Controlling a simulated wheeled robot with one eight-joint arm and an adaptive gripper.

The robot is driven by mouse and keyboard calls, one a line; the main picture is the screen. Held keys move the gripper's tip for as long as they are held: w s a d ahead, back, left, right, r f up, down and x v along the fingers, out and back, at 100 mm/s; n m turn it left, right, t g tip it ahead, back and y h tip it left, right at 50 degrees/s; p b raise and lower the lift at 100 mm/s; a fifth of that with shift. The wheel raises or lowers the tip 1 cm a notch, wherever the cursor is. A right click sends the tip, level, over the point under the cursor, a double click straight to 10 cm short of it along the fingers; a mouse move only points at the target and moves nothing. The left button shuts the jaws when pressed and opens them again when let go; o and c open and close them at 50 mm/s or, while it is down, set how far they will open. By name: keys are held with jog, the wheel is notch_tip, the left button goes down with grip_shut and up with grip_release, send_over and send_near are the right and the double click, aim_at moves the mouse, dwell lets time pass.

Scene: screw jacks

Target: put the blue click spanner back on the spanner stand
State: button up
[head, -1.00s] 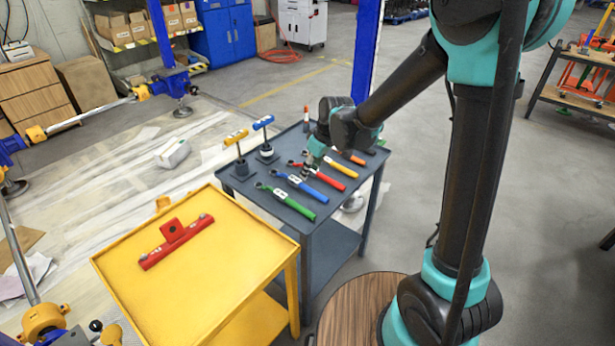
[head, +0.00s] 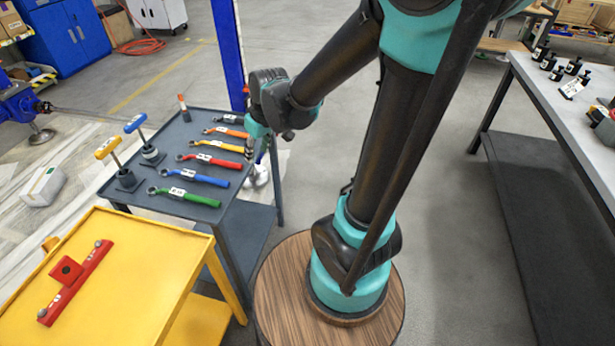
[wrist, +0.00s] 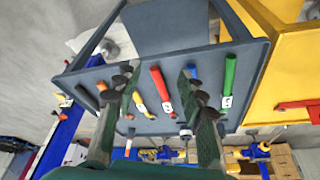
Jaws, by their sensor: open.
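The blue spanner (head: 195,177) lies flat on the grey trolley top (head: 160,205), between the red spanner (head: 215,161) and the green spanner (head: 185,196). In the wrist view a small part of a blue handle (wrist: 203,97) shows, mostly hidden behind my right finger. My gripper (head: 252,152) is open and empty at the trolley's right edge, near the red and blue handle ends. In the wrist view its fingers (wrist: 155,78) are spread on either side of the red handle (wrist: 160,87). I cannot tell which thing is the spanner stand.
Yellow (head: 223,145), orange (head: 228,132) and black (head: 230,119) spanners lie behind. Upright yellow (head: 107,148) and blue (head: 136,122) T-handles stand at the trolley's left. A yellow table (head: 130,265) stands in front. A grey bench (head: 560,105) is at right; floor between is clear.

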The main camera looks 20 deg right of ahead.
jog(key=s+d+f+m+h, duration=0.1)
jog(key=s+d+f+m, duration=0.1)
jog(key=s+d, duration=0.3)
jog(key=s+d+f+m+h, duration=0.1)
jog(key=s+d+f+m, duration=0.1)
jog(key=s+d+m, duration=0.2)
jog(key=s+d, duration=0.2)
jog(key=d, duration=0.2)
jog(key=shift+s+f+t, duration=0.2)
jog(key=shift+f+t, duration=0.05)
jog(key=shift+t, duration=0.15)
